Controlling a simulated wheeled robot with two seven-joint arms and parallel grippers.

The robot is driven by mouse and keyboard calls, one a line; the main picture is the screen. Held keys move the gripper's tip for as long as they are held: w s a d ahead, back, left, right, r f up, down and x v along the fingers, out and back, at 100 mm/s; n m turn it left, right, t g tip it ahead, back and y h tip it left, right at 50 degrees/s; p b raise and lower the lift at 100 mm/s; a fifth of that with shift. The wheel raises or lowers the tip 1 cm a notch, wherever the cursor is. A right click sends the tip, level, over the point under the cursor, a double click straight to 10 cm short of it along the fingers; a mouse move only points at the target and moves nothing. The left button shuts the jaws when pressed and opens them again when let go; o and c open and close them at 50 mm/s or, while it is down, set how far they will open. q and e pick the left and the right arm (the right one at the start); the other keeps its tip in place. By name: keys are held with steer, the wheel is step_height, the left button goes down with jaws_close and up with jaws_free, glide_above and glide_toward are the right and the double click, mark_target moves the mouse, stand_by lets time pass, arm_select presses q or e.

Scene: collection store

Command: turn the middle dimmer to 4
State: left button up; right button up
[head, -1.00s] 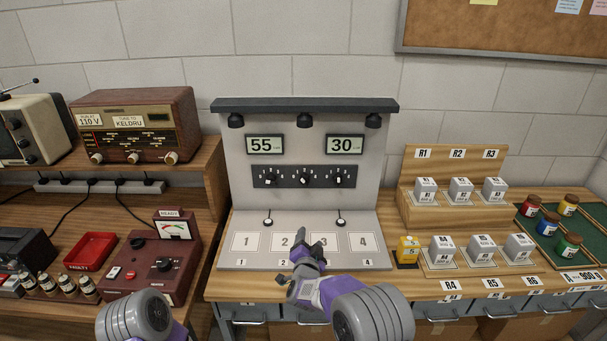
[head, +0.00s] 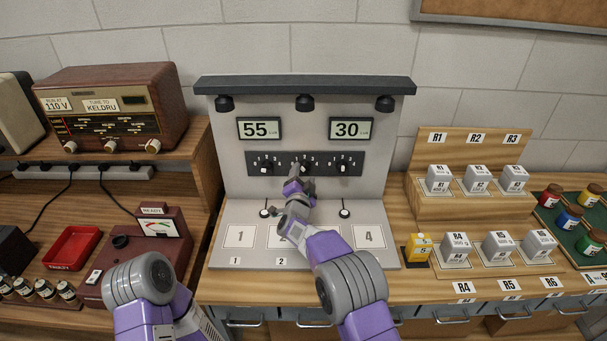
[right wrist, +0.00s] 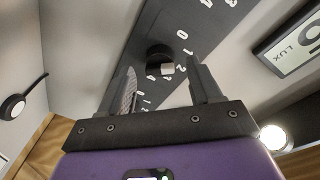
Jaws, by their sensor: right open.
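The dark dimmer panel (head: 347,158) on the light stand's upright face has three black knobs with number scales. The middle dimmer (right wrist: 158,52) shows in the right wrist view as a dark round knob with a pale mark. In the head view it is largely behind my right gripper (head: 296,180). In the right wrist view my right gripper (right wrist: 161,70) is open, with the knob just ahead between its fingertips. I cannot tell if they touch it, nor which number it points to. Of my left arm only links show at lower left.
The left dimmer (head: 264,168) and right dimmer (head: 342,168) sit close on either side. Displays above read 55 (head: 259,128) and 30 (head: 351,128). Below is the stand's base with numbered squares and two small upright pegs. A yellow block (head: 419,248) stands to the right.

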steer(key=shift+w+d, duration=0.1)
steer(key=shift+w, duration=0.75)
steer(key=shift+c, duration=0.3)
steer(key=c, duration=1)
